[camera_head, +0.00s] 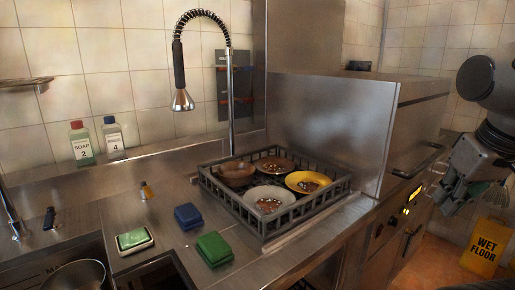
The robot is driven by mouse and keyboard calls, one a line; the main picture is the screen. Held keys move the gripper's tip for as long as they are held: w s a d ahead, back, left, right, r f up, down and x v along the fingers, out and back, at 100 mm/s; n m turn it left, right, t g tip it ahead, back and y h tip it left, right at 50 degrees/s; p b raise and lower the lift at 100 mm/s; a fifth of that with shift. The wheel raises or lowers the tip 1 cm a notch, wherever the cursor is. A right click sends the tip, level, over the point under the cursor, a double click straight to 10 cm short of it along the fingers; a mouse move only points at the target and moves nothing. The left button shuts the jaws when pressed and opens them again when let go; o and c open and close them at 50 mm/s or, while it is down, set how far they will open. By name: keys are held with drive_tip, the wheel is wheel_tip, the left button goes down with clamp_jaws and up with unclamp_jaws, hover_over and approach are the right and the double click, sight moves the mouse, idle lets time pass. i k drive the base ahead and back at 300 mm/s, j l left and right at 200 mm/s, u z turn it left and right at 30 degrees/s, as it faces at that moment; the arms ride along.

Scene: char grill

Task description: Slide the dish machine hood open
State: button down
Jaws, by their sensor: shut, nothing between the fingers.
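The dish machine hood (325,125) is a large boxy stainless steel cover right of the middle. It appears down, its lower edge near counter level. My gripper (447,204) is at the right, pointing down and left. It is shut and empty. In the picture it lies just right of and below the handle, apart from it; the depth gap is hard to tell. The inside of the machine is hidden by the hood.
A grey dish rack (290,222) with several soiled plates stands left of the hood. A spray faucet (181,75) hangs behind it. Sponges (213,248) and soap bottles (81,145) are at left. A yellow wet floor sign (485,243) stands at the lower right.

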sight(382, 130)
drive_tip(key=i+l, duration=0.15)
drive_tip(key=l, duration=0.15)
drive_tip(key=i+l, duration=0.1)
drive_tip(key=l, duration=0.2)
drive_tip(key=i+l, duration=0.15)
drive_tip(key=l, duration=0.2)
drive_tip(key=i+l, duration=0.1)
drive_tip(key=l, duration=0.2)
